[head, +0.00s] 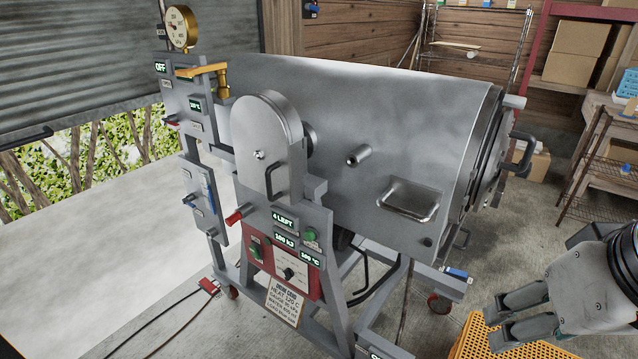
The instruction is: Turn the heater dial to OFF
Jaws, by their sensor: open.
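The heater dial (289,272) appears to be the small dark knob with a light pointer on the red control panel (262,276), low on the front of the grey drum machine (390,115). Its printed marks are too small to read, so its setting cannot be told. A green button (257,252) is beside it on the panel. Lit displays above and beside it seem to show "4 LEFT", a kJ value and a °C value. My gripper (490,320) is at the lower right, open and empty, well apart from the dial.
A yellow perforated crate (463,348) is below my gripper. A red-handled lever (235,216) sticks out above the panel. A brass valve handle (203,69) and a gauge (181,27) are at upper left. A wire shelf (590,205) stands at right. Cables lie on the floor at lower left.

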